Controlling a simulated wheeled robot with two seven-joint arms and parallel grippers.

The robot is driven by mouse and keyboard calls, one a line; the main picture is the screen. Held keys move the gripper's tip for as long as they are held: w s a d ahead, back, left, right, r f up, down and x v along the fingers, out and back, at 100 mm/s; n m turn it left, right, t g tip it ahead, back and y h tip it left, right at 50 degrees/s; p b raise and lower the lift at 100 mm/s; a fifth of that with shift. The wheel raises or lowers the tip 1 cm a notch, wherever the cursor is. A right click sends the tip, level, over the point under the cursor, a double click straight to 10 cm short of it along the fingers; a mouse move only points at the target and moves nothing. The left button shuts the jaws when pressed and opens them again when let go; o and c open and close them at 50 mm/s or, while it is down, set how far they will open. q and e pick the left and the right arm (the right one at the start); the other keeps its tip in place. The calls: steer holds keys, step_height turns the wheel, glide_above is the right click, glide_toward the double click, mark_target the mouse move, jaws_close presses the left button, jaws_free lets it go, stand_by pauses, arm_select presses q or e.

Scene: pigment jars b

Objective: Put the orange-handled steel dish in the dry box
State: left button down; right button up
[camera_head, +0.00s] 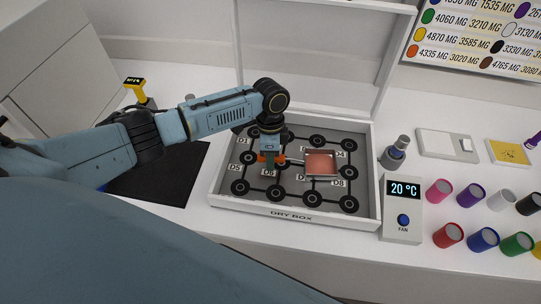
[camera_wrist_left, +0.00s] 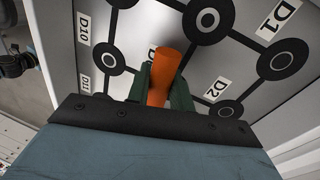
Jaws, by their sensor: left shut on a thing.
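The steel dish (camera_head: 321,164) is a square shallow pan with a reddish-orange inside, over the right half of the dry box floor. Its orange handle (camera_wrist_left: 161,77) lies between the fingers of my left gripper (camera_wrist_left: 161,92), which is shut on it. In the head view the left gripper (camera_head: 270,158) points down inside the dry box (camera_head: 290,215), left of the dish. I cannot tell whether the dish touches the box floor. The box is white-walled, with a grey floor of black ring spots and labels, and its lid (camera_head: 305,50) stands open behind. My right gripper is not in view.
A fan controller (camera_head: 402,222) reading 20 °C stands close to the box's right wall, with a grey bottle (camera_head: 395,153) behind it. Several coloured jars (camera_head: 483,239) stand farther right. A black mat (camera_head: 160,180) lies left of the box.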

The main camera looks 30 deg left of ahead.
arm_select(q)
steer(key=shift+f, duration=0.2)
stand_by(0.6)
steer(key=c, duration=1.2)
jaws_free()
steer(key=shift+o, duration=0.2)
step_height(320, 180, up, 6)
steer(key=p, duration=0.6)
